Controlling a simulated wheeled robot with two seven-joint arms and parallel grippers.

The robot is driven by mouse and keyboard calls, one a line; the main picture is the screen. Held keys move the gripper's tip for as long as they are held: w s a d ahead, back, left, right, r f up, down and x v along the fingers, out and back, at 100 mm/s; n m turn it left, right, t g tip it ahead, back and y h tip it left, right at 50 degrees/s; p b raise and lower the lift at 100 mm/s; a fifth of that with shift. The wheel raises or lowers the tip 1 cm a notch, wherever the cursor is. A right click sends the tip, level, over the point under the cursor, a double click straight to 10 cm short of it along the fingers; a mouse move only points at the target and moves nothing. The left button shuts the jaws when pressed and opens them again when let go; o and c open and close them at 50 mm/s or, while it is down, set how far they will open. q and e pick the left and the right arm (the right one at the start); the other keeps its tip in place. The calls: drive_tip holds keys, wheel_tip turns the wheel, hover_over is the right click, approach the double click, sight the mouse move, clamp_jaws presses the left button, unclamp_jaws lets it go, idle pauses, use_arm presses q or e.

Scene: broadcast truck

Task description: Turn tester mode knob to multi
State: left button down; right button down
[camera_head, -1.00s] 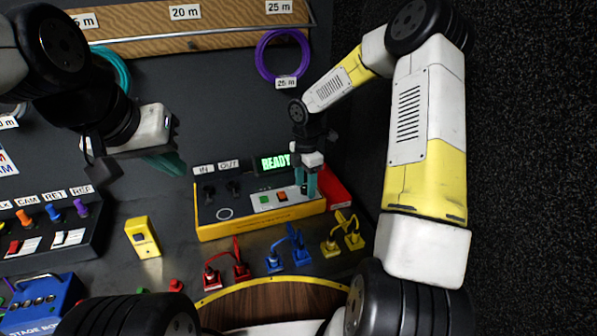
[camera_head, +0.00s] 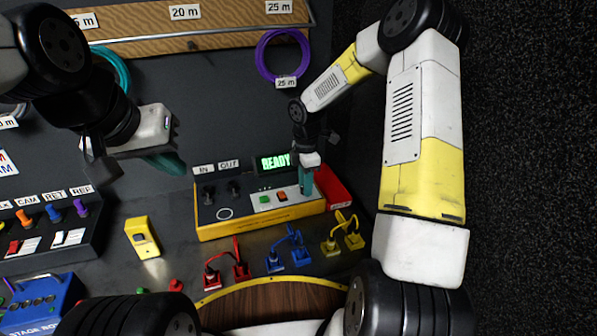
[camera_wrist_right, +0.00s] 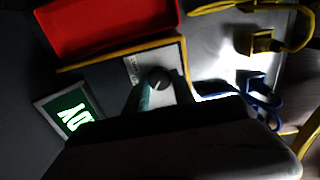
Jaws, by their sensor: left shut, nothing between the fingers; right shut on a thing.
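The tester (camera_head: 262,226) is a black box with a yellow edge and a green READY display (camera_head: 275,163); it stands at the back of the bench. Its mode knob (camera_wrist_right: 158,80) is small, round and dark with a light pointer line, on a pale plate in the right wrist view. My right gripper (camera_head: 306,184) points down at the right end of the tester panel, its teal fingers closed on either side of the knob. In the head view the fingers hide the knob. The label lettering is too small to read. My left gripper (camera_head: 167,163) is shut and empty, above and left of the tester.
A red tray (camera_head: 337,190) adjoins the tester's right side. Red (camera_head: 241,270), blue (camera_head: 301,256) and yellow (camera_head: 353,241) plugs with cables stand in front. A yellow handheld device (camera_head: 142,238) lies to the left, near a switch panel (camera_head: 84,253) and a blue stage box (camera_head: 45,307).

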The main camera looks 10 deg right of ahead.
drive_tip(key=m, duration=0.5)
drive_tip(key=shift+m, duration=0.3)
drive_tip(key=m, duration=0.5)
drive_tip(key=shift+w, duration=0.1)
drive_tip(key=m, duration=1)
drive_tip(key=shift+m, duration=0.7)
drive_tip(key=c, duration=1.1)
unclamp_jaws()
drive_tip(key=shift+o, duration=0.2)
drive_tip(key=shift+r, duration=0.15)
